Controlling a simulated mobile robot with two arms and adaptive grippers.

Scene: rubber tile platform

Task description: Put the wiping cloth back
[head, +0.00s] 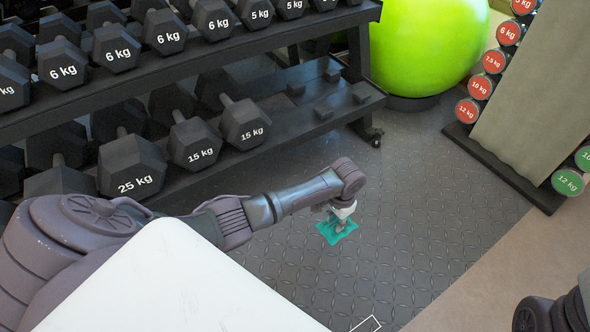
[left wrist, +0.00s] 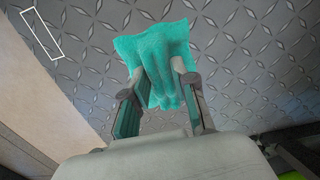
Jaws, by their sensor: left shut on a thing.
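The wiping cloth is a teal, fuzzy square (head: 328,229), seen against the dark tile floor right of the middle in the head view. In the left wrist view the cloth (left wrist: 150,45) is bunched between the two fingers, with its flat edge spreading beyond the tips. My left gripper (head: 340,226) is shut on the cloth and points down; it also shows in the left wrist view (left wrist: 160,72). I cannot tell whether the cloth touches the floor. A white outlined rectangle (head: 367,324) marks the floor at the bottom; it also shows in the left wrist view (left wrist: 42,33). My right gripper is out of view.
A black rack (head: 352,101) with several hexagonal dumbbells stands behind and left of my left arm. A green exercise ball (head: 425,45) is at the back. A dumbbell stand (head: 530,100) is at the right. Patterned floor (head: 430,220) right of the cloth is clear.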

